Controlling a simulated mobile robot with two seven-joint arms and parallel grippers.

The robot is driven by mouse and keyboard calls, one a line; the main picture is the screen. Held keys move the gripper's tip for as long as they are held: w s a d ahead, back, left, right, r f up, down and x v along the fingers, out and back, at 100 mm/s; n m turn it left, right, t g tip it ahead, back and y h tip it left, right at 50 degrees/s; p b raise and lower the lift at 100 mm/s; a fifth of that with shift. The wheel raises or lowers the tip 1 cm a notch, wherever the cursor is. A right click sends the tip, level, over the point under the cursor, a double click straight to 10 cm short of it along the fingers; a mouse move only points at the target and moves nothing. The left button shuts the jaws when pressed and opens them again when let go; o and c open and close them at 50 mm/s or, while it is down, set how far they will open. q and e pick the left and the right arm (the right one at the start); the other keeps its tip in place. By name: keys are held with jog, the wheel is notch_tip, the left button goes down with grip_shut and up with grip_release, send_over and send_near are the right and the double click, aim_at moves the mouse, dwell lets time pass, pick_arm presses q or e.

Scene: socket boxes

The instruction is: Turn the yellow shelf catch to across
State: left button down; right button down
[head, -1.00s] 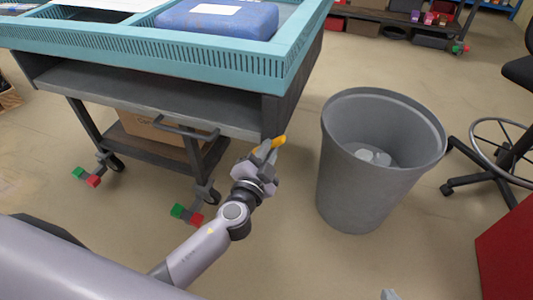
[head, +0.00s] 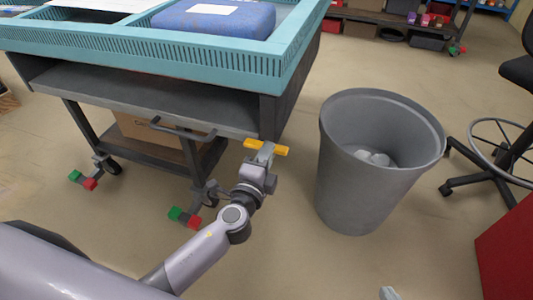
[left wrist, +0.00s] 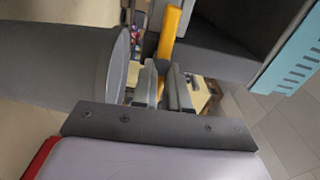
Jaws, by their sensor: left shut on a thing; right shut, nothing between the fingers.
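The yellow shelf catch (head: 280,150) is a short bar at the front right corner of the cart, just under its shelf edge. It lies nearly level, crosswise to the fingers. My left gripper (head: 264,155) is shut on the middle of the catch. In the left wrist view the catch (left wrist: 170,32) stands as a yellow bar beyond the fingertips (left wrist: 165,75), which hide part of it. A small grey tip at the bottom edge of the head view seems to be my right gripper (head: 388,294), away from the catch; most of it is out of frame.
The dark cart (head: 130,92) carries a teal tray (head: 150,50) with a blue box (head: 215,20). A grey bin (head: 365,190) stands close to the right of my left gripper. A cardboard box (head: 150,130) sits on the lower shelf. Open floor lies in front.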

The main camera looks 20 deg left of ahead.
dwell(0.6)
pick_arm(q)
jog(key=c, duration=1.1)
grip_release()
jog(key=shift+c, duration=0.2)
jog(key=shift+s, duration=0.1)
jog(key=s, duration=0.7)
jog(key=shift+a+f, duration=0.1)
